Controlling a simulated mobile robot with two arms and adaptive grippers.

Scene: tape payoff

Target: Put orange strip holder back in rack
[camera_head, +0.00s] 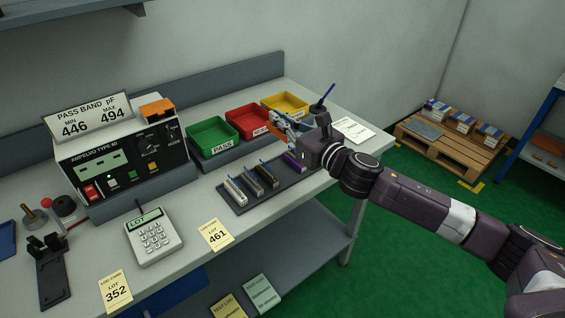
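A small orange piece (278,132), possibly the orange strip holder, shows at the fingertips of my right gripper (284,127). My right gripper is above the back right part of the rack, beside the red and yellow bins. The wrist hides much of it, so I cannot tell whether its fingers are shut on the orange piece. The dark rack (233,203) lies on the bench. It holds a pale holder (236,191), a dark holder (252,184), a brownish holder (268,176) and, at the right, a purple holder (293,161). My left gripper is not in view.
A tester (120,165) with an orange block (158,108) on top stands left. Green (212,137), red (246,121) and yellow (285,104) bins line the back. A keypad (153,238) and lot cards (215,235) lie in front. A pallet (450,150) stands on the floor.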

